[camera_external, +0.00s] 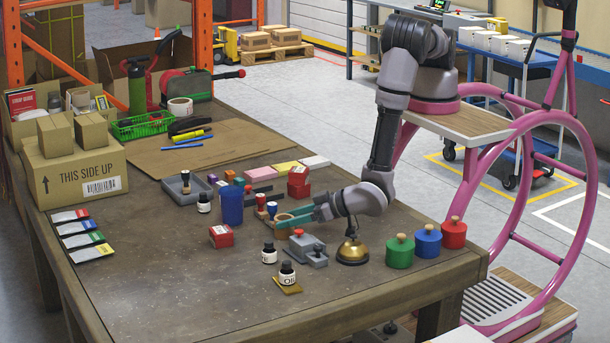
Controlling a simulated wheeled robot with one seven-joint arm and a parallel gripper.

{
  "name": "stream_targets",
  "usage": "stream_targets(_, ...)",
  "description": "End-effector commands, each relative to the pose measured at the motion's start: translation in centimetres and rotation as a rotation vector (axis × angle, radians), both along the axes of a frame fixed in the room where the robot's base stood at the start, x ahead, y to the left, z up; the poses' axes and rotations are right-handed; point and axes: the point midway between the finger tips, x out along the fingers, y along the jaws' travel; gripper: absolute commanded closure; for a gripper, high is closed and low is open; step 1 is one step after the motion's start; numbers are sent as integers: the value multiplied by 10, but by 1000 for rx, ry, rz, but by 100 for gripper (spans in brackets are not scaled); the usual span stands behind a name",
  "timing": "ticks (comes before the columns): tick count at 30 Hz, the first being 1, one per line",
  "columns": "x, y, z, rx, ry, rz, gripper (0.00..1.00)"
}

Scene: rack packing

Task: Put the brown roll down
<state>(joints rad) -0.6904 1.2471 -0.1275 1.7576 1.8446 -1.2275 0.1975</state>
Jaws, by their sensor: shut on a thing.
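My gripper (287,216) has teal fingers and reaches left, low over the middle of the table. It is shut on the brown roll (284,217), which shows only as a small tan-brown patch between the fingers. The fingers hide much of the roll, and I cannot tell whether it touches the table (180,270).
Stamps stand just left of my gripper, with a blue cup (231,205) beyond them. Green, blue and red canisters (427,241) stand right. The table's front left is clear.

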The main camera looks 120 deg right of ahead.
Motion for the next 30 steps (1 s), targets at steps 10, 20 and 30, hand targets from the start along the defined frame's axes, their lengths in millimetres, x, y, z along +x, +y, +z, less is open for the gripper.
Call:
stream_targets(10, 0, 0, 0, 0, 0, 0, 7)
stream_targets(20, -20, 22, 14, 0, 0, 5, 7)
stream_targets(30, -65, 66, 41, 0, 0, 4, 7)
